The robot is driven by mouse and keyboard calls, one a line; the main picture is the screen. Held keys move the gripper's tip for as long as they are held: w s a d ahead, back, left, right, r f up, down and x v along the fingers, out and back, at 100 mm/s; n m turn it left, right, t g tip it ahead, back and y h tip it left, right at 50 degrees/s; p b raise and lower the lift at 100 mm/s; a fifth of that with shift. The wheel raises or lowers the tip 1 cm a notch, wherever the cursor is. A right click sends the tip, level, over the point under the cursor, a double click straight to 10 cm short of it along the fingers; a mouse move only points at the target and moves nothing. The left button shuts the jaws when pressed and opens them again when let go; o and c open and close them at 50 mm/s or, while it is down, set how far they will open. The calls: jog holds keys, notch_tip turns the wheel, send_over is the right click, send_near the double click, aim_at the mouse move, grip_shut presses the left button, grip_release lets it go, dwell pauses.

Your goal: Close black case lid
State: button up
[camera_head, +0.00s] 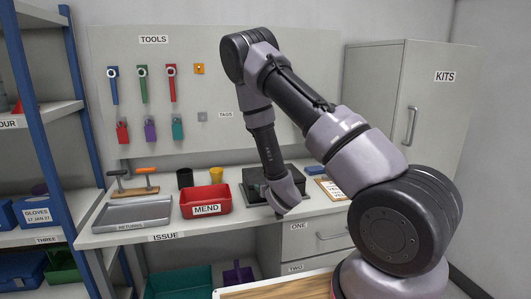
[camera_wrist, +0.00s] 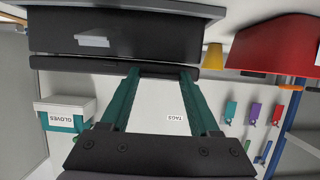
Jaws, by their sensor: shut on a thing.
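The black case (camera_head: 254,188) sits on the countertop, partly hidden behind my wrist in the head view. In the wrist view, which is upside down, its body (camera_wrist: 190,36) with a light latch plate fills the top. The lid (camera_wrist: 80,63) shows as a dark strip along the body. It looks low and nearly flat, and I cannot tell whether it is fully down. My gripper (camera_wrist: 160,71) has its teal fingertips at the lid strip, apparently shut on it. The exact contact is hidden.
A red MEND bin (camera_head: 205,199), a yellow cup (camera_head: 216,174) and a black cup (camera_head: 185,178) stand left of the case. A grey RETURNS tray (camera_head: 132,213) lies farther left. A clipboard (camera_head: 331,188) and a blue item (camera_head: 315,169) are to the right.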

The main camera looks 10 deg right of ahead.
jog(key=o, duration=0.9)
jog(key=shift+c, duration=0.2)
jog(key=v, duration=0.6)
jog(key=s+d+r+m+g, duration=0.1)
jog(key=d+r+m+g, duration=0.15)
jog(key=r, duration=0.75)
jog(key=s+d+r+m+g, duration=0.1)
jog(key=r+m, duration=0.2)
jog(key=r, duration=0.7)
jog(key=s+r+g, duration=0.1)
jog(key=s+r, duration=0.4)
jog(key=s, duration=0.3)
jog(key=s+r+g+y, duration=0.1)
jog(key=s+r, duration=0.4)
jog(key=s, duration=0.3)
jog(key=s+r+n+g, duration=0.1)
jog(key=s+r, duration=0.4)
jog(key=s, duration=0.3)
jog(key=shift+y, duration=0.4)
